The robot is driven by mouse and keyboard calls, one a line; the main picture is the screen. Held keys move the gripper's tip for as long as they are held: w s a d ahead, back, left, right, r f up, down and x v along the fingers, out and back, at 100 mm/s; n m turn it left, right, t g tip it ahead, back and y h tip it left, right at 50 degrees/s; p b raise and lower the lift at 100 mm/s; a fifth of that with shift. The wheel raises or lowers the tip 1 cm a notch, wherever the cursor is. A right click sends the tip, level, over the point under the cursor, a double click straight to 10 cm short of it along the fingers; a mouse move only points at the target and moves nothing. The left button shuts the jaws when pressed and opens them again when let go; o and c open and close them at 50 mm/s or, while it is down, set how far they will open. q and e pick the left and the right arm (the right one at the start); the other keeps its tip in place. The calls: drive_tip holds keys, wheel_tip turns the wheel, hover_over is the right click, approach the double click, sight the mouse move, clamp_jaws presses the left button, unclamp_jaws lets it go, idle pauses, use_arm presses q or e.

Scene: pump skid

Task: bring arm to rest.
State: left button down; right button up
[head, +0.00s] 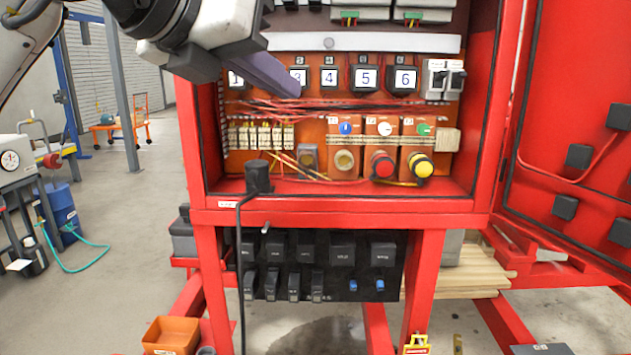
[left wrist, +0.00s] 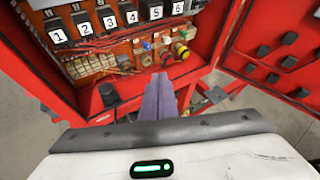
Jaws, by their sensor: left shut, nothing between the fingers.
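My left gripper (head: 285,82) comes in from the upper left of the head view, in front of the open red cabinet (head: 340,217). Its purple-grey fingers are together and hold nothing. They cover part of the row of numbered black modules, near the one marked 3 (head: 298,77). In the left wrist view the shut fingers (left wrist: 160,88) point toward the cabinet's lower edge, with the numbered modules beyond them at the upper left. My right gripper is in neither view.
The cabinet's open door (head: 575,120) stands at the right. A black plug with a cable (head: 258,178) is on the cabinet's lower ledge. A black switch panel (head: 320,265) hangs below. An orange bin (head: 172,335) is at the lower left. Open floor lies to the left.

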use_arm(q)
drive_tip(key=s+d+f+g+h, duration=0.4)
drive_tip(key=d+f+g+h, duration=0.1)
drive_tip(key=d+f, duration=0.15)
drive_tip(key=s+d+f+g+h, duration=0.4)
drive_tip(key=d+f+h, duration=0.1)
drive_tip(key=d+f, duration=0.15)
drive_tip(key=w+a+f+n+t+y, duration=0.25)
drive_tip(key=a+f+n+t, duration=0.3)
drive_tip(key=f+n, duration=0.4)
drive_tip(key=w+a+f+n+t+y, duration=0.1)
drive_tip(key=a+f+n+t+y, duration=0.4)
drive_tip(key=f+n, duration=0.5)
drive_tip(key=w+a+f+n+t+y, duration=0.2)
drive_tip(key=a+f+n+t, duration=0.45)
drive_tip(key=f+n, duration=0.4)
drive_tip(key=s+a+f+n+g+y, duration=0.2)
drive_tip(key=s+a+f+n, duration=0.15)
drive_tip(key=f, duration=0.35)
drive_tip(key=s+a+f+n+g+y, duration=0.2)
drive_tip(key=s+f+n+g, duration=0.15)
drive_tip(key=f, duration=0.45)
drive_tip(key=s+a+f+n+g+y, duration=0.1)
drive_tip(key=s+f+g, duration=0.3)
drive_tip(key=s+f, duration=0.8)
drive_tip(key=s+a, duration=0.1)
drive_tip(key=s, duration=0.2)
drive_tip(key=shift+s+n, duration=0.35)
drive_tip(key=shift+n, duration=0.05)
